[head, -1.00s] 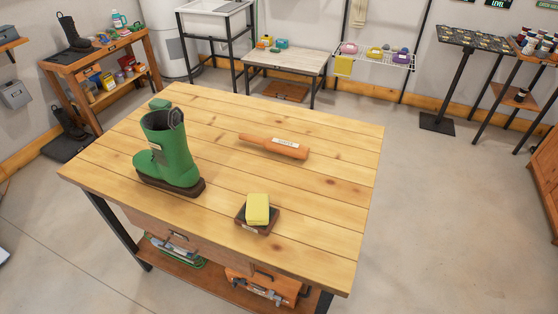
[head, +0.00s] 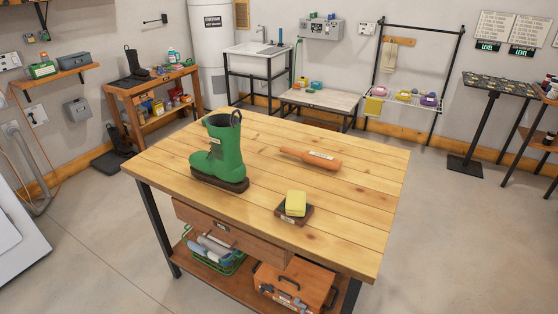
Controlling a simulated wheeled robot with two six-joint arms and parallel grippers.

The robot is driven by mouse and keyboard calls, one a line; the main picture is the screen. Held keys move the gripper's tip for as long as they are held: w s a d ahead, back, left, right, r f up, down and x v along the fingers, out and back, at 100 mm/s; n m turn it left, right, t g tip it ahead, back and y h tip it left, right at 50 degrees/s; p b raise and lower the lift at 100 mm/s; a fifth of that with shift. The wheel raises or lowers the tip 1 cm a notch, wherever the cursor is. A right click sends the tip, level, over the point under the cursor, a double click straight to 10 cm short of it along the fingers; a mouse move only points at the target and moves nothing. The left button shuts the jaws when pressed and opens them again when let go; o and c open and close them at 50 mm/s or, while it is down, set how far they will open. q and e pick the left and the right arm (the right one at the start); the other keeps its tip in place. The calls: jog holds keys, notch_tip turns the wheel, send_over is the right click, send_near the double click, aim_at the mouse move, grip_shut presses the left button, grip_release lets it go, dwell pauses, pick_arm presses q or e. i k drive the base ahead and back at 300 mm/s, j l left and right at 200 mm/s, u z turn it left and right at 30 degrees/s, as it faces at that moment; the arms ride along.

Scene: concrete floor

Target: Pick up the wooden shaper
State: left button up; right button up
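The wooden shaper (head: 312,160) is an orange-brown wooden piece with a narrow end at the left and a pale label on its wider part. It lies on the plank top of the wooden table (head: 350,222), toward the back and right of the middle. Nothing covers it. Neither of my grippers shows in the head view.
A green boot (head: 225,155) stands on the table left of the shaper. A yellow sponge (head: 296,201) rests on a dark brown block (head: 281,213) near the front. A drawer (head: 228,233) and a low shelf are below. Open concrete floor (head: 450,230) lies to the right.

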aim_at(322, 160)
jog(key=i+l+u, duration=0.15)
jog(key=l+u, duration=0.2)
jog(key=i+l+u, duration=0.1)
jog(key=l+u, duration=0.55)
jog(key=i+l, duration=0.05)
jog(key=l, duration=0.05)
